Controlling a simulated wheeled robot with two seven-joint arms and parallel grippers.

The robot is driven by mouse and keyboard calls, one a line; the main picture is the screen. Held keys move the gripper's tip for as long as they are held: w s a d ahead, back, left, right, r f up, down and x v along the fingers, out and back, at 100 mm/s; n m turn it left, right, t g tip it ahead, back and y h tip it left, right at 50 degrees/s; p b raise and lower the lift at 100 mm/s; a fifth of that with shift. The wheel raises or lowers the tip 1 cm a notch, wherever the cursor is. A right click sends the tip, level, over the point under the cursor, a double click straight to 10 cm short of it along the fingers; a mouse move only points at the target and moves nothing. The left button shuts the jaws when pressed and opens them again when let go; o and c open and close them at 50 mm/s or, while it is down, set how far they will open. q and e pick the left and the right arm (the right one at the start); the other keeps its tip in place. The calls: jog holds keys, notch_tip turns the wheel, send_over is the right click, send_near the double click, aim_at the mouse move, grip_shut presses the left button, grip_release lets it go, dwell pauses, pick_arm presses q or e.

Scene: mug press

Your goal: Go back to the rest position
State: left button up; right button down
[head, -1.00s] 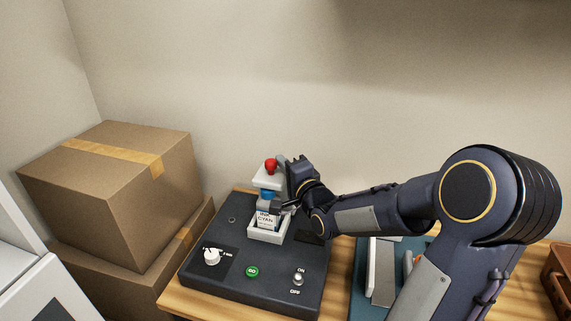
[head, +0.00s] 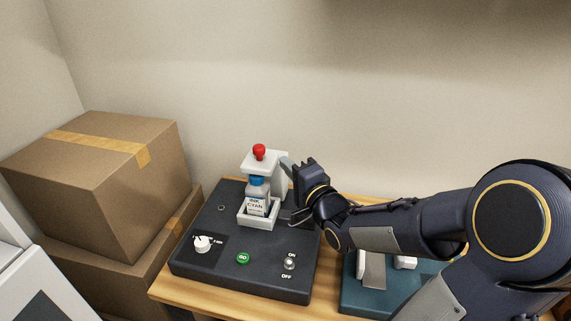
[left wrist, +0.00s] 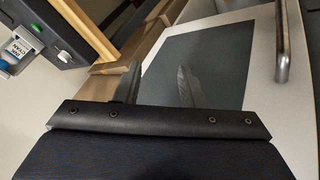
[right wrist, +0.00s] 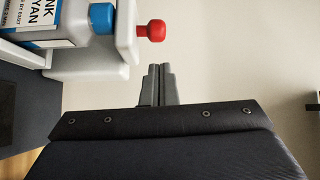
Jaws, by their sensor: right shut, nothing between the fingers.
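My right gripper (head: 293,217) is just right of the white press stand on the dark control box (head: 205,268). In the right wrist view its fingers (right wrist: 159,84) are together with nothing between them. The ink bottle (head: 256,203), labelled "INK CYAN" with a blue cap, stands upright in the white holder (head: 259,223) under the red knob (head: 259,151). The gripper is apart from the bottle. My left gripper (left wrist: 160,85) shows only in its wrist view; its fingers are spread and empty.
Two cardboard boxes (head: 75,190) are stacked on the left. The box carries a white dial (head: 202,244), a green GO button (head: 243,258) and an ON/OFF switch (head: 289,263). A teal tray (head: 360,300) lies to the right, partly behind my arm. The wall is behind.

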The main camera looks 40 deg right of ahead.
dwell(0.4)
jog(key=s+a+f+n+g+y+p, duration=0.1)
jog(key=s+a+f+n+g+y, duration=0.2)
jog(key=s+a+n+g, duration=0.3)
jog(key=s+a+f+n+g+y+p, duration=0.2)
jog(key=s+a+n+g, duration=0.4)
jog(key=s, duration=0.9)
jog(key=a+f+n, duration=0.1)
jog(key=a+n, duration=0.2)
jog(key=n, duration=0.1)
jog(key=shift+a+g+y, duration=0.15)
jog(key=shift+g+y, duration=0.15)
jog(key=shift+y, duration=0.1)
jog(key=shift+f, duration=0.1)
